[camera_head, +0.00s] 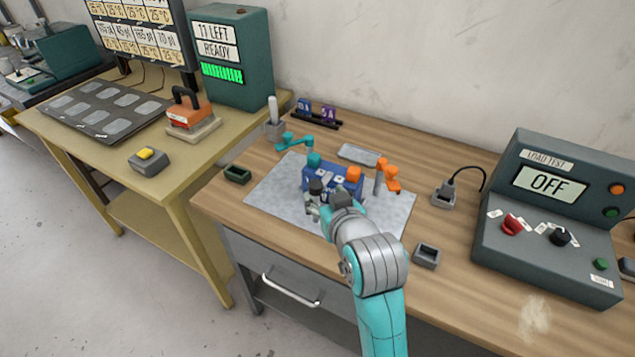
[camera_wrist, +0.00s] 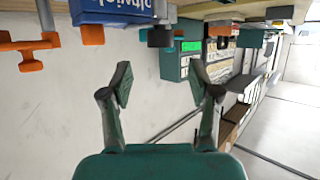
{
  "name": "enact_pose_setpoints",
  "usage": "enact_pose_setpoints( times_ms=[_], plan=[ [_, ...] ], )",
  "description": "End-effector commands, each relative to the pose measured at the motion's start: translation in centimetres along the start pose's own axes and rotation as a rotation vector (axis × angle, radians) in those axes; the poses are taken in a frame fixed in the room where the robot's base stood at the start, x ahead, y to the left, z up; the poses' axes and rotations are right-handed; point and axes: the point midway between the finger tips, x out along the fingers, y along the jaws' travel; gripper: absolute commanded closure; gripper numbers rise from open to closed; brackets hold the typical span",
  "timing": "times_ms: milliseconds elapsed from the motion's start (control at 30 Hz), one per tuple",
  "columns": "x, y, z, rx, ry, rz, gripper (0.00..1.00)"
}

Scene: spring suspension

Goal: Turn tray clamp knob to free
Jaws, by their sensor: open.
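A blue block (camera_head: 332,182) with a teal cap and an orange cap stands on a pale grey mat (camera_head: 270,192) on the wooden bench. A dark cylindrical knob (camera_head: 316,188) shows at its front left; I cannot tell whether it is the tray clamp knob. My gripper (camera_head: 316,212) is in front of the block, partly hidden by my wrist. In the wrist view my gripper (camera_wrist: 160,78) is open and empty. That view is upside down, with the blue block (camera_wrist: 110,12) and the dark knob (camera_wrist: 160,37) beyond the fingertips, apart from them.
A teal bracket (camera_head: 295,141) and an orange bracket (camera_head: 387,177) stand beside the block. A load test box (camera_head: 555,205) reading OFF is at the right. A small grey holder (camera_head: 427,256) and a dark green tray (camera_head: 237,174) flank the mat. A yellow table stands left.

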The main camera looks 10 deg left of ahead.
Motion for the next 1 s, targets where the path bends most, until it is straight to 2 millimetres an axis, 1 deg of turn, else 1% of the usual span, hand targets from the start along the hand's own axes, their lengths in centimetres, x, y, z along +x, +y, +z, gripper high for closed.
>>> enact_pose_setpoints(
  times_ms=[33, 200, 400, 600, 867, 900, 967, 1000],
  plan=[
    [1.0, 0.0, 0.0, 0.000, -0.001, 0.000, 0.39],
    [4.0, 0.0, 0.0, 0.000, -0.001, 0.000, 0.39],
    [6.5, 0.0, 0.0, 0.000, 0.000, 0.000, 0.39],
    [7.6, 0.0, 0.0, 0.000, 0.000, 0.000, 0.39],
    [7.6, 0.0, 0.0, 0.000, 0.001, 0.000, 0.39],
    [7.6, 0.0, 0.0, 0.000, 0.001, 0.000, 0.49],
    [7.6, 0.0, 0.0, 0.000, 0.001, 0.000, 0.64],
    [7.6, 0.0, 0.0, 0.000, 0.001, 0.000, 0.74]
  ],
)
